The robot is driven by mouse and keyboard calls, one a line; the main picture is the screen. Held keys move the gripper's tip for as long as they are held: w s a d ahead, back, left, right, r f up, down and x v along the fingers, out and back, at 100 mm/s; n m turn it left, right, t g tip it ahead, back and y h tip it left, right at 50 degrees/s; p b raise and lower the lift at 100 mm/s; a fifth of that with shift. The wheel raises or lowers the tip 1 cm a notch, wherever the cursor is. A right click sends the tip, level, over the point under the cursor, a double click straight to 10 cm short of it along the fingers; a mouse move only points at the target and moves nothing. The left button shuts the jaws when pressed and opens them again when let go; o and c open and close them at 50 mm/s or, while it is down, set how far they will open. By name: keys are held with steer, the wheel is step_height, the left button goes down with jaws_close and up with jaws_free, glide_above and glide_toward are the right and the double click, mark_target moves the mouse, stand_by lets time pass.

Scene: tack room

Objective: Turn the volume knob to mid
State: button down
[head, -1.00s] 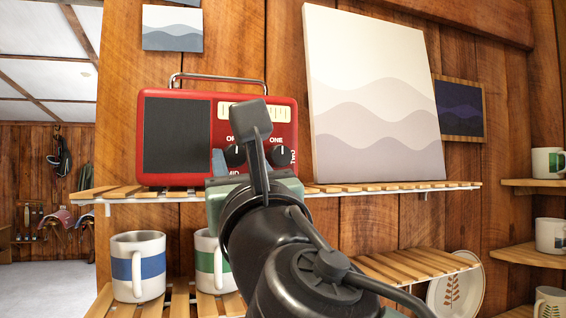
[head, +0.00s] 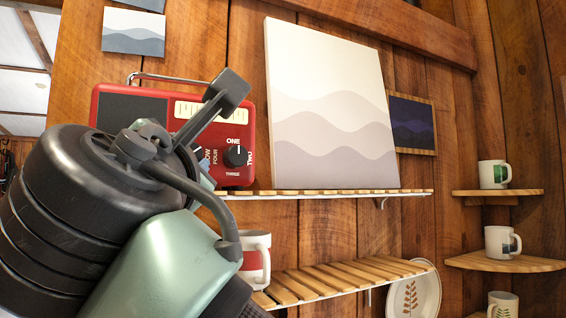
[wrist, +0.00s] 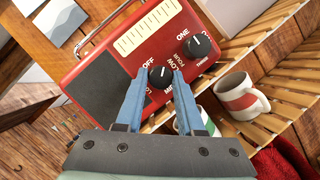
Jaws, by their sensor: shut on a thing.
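The red radio (head: 247,115) stands on the slatted shelf, partly hidden by my arm in the head view. In the wrist view, the radio (wrist: 108,48) is seen close and tilted. Its volume knob (wrist: 160,77) is black, with OFF, LOW and part of another label around it. A small white mark on it points roughly up in the picture, near OFF and LOW; its exact setting is unclear. My gripper (wrist: 160,73) has its two blue fingers on either side of this knob, shut on it. The head view hides this grip behind my arm.
A second knob (wrist: 199,45), numbered ONE to FOUR, is close right of my fingers. A wave canvas (head: 330,110) leans beside the radio. A red-banded mug (wrist: 242,97) stands on the lower slatted shelf (head: 345,280). More mugs stand on corner shelves at right.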

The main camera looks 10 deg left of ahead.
steer(key=m+g+p, duration=0.1)
steer(key=m+g, duration=0.2)
steer(key=m, duration=0.4)
steer(key=m+g+y+p, duration=0.1)
steer(key=m+g, duration=0.1)
steer(key=m, duration=0.5)
steer(key=m+g+p, duration=0.1)
steer(key=m+g, duration=0.2)
steer(key=m, duration=0.4)
steer(key=shift+w+d+r+g+y+p, duration=0.2)
steer(key=shift+d+r+g+y+p, duration=0.1)
steer(key=shift+r+p, duration=0.1)
stand_by(0.6)
steer(key=c, duration=0.5)
jaws_free()
steer(key=shift+r, duration=0.1)
steer(key=shift+b+v, duration=3.6)
steer(key=shift+v, duration=2.85)
